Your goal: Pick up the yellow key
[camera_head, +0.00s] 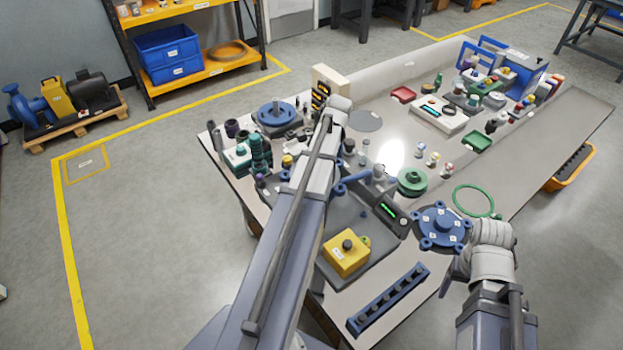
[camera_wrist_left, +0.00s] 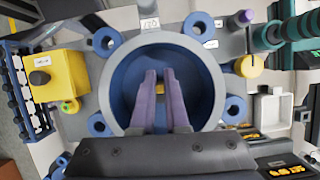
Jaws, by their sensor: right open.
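No thing that is clearly a key shows. A small yellow knob-like piece (camera_wrist_left: 249,66) lies right of a round blue-lined housing (camera_wrist_left: 205,75) in the left wrist view; I cannot tell if it is the key. My left gripper (camera_wrist_left: 159,74) has two purple fingers close together over the housing's bore, apart from the yellow piece. Whether they are fully shut is unclear. In the head view my left arm hides the housing. My right gripper (camera_head: 450,278) is open near the table's front right edge, beside a blue flange (camera_head: 440,226), partly hidden by its wrist.
A yellow button box (camera_head: 345,258) stands on the grey fixture, with a dark display unit (camera_head: 392,214) beside it. A long blue rack (camera_head: 388,300) lies at the front edge. Teal parts (camera_head: 258,150) crowd the left side.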

